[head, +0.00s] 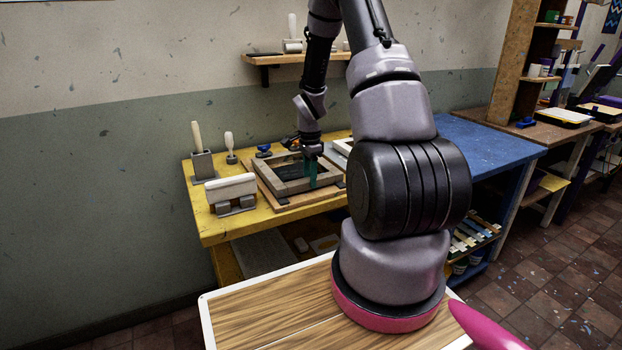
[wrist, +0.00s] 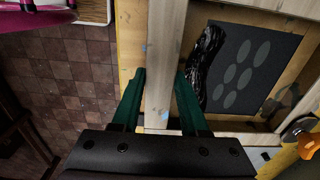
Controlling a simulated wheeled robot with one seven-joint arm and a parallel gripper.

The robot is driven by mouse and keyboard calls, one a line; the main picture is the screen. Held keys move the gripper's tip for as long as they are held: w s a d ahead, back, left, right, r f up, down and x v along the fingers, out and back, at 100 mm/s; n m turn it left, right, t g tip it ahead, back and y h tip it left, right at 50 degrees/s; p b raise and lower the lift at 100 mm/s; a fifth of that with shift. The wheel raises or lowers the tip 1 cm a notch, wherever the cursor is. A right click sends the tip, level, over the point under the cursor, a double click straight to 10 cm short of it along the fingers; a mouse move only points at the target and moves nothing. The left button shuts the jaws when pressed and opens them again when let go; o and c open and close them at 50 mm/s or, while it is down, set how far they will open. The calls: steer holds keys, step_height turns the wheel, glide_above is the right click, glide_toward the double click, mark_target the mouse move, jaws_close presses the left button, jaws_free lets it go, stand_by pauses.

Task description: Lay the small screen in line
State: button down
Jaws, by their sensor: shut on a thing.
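The small screen (head: 278,186) is a grey-brown wooden frame around a dark panel, on a wooden base board (head: 262,188) on the yellow table. In the wrist view its pale frame bar (wrist: 166,28) runs up the picture between my green fingers. Right of the bar are a black ink strip (wrist: 206,58) and a dark panel with several grey ovals (wrist: 243,75). My gripper (head: 312,182) is shut on the bar at the screen's near right side; its fingers also show in the wrist view (wrist: 160,78). The screen looks flat or nearly so; I cannot tell if it is slightly raised.
An orange knob (wrist: 304,137) is near the screen's hinge side in the wrist view. On the yellow table (head: 205,222) stand a pale squeegee (head: 231,188) in a holder, a handled tool (head: 201,160) and a blue item (head: 263,150). A blue table (head: 490,140) adjoins at right.

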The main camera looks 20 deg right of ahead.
steer(key=shift+w+a, duration=0.15)
steer(key=shift+w, duration=0.45)
stand_by(0.4)
steer(key=shift+c, duration=1.8)
jaws_free()
steer(key=shift+c, duration=0.4)
steer(key=shift+r, duration=3.5)
steer(key=shift+r, duration=0.1)
